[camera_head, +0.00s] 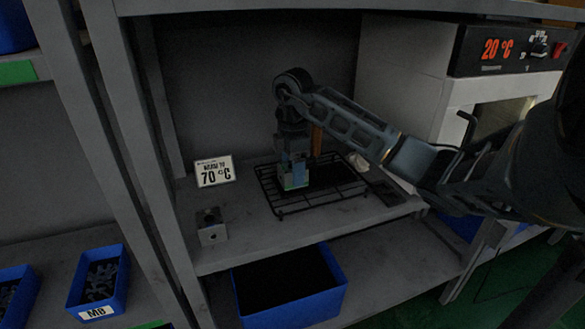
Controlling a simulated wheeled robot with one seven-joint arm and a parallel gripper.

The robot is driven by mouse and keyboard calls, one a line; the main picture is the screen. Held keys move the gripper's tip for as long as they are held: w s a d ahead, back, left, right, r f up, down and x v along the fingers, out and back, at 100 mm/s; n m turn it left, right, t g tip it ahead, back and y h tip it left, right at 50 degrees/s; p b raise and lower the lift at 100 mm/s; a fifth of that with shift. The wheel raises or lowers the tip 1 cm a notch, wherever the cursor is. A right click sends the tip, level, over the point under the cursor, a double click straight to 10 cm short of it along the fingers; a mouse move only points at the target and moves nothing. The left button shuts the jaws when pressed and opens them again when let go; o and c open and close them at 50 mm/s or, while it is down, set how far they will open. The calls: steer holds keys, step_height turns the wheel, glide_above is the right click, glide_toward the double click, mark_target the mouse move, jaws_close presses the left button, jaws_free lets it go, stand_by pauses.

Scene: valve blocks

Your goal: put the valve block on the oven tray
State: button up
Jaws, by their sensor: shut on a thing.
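The oven tray (343,198) is a black wire rack on the middle shelf, below my gripper. My gripper (293,172) points down over the tray's left part and is shut on a small valve block (292,184). The block's lower part shows greenish and light patches, and the fingers hide the rest. I cannot tell whether the block touches the tray or hangs just above it. A second grey metal block (211,227) with a dark hole in its top stands on the bare shelf, left of the tray and apart from it.
A white "70 °C" sign (215,171) stands behind the second block. The oven (455,85), reading 20 °C, stands on the right. Shelf posts (134,150) flank the left. A blue bin (290,288) sits below. Bare shelf (245,225) lies left of the tray.

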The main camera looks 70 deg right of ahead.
steer(key=o, duration=1.5)
steer(key=shift+a+f, duration=0.15)
steer(key=shift+f, duration=0.1)
steer(key=shift+o, duration=0.2)
steer(key=shift+r+p, duration=0.45)
steer(key=shift+r, duration=4)
